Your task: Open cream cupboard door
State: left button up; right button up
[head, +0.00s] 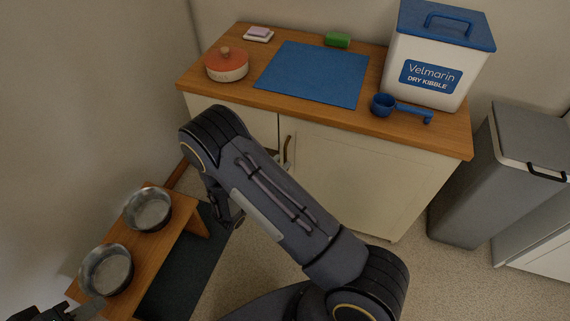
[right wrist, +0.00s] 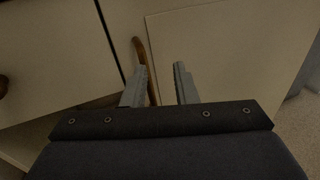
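The cream cupboard (head: 335,150) stands under a wooden top. Its right door (head: 350,180) looks shut, with an upright brass handle (head: 289,148) near its left edge. My right arm crosses in front of it and hides most of my right gripper (head: 281,158), which is close to the handle. In the right wrist view, my right gripper (right wrist: 160,85) is open before the door (right wrist: 225,55). The handle (right wrist: 141,50) runs beside the left finger, which partly covers it; contact cannot be told. My left gripper (head: 75,311) only just shows at the bottom left.
On the top are a blue mat (head: 312,72), a lidded pot (head: 227,65), a kibble bin (head: 436,60) and a blue scoop (head: 400,108). A grey bin (head: 475,180) stands right of the cupboard. A low stand with metal bowls (head: 147,210) is at left. Floor before the door shows clear.

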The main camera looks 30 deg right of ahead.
aim_at(285, 153)
pick_arm(q)
notch_tip(285, 153, down, 2)
jog(key=shift+f+b, duration=0.15)
jog(key=shift+b, duration=0.65)
pick_arm(e)
jog(key=w+d+f, duration=0.1)
jog(key=w+d+n+t, duration=0.1)
jog(key=w+d, duration=0.1)
jog(key=w+d+f+t, duration=0.1)
jog(key=w+d, duration=0.1)
jog(key=shift+d+f+n, duration=0.15)
jog(key=shift+f+n, duration=0.15)
jog(key=shift+n, duration=0.1)
grip_shut()
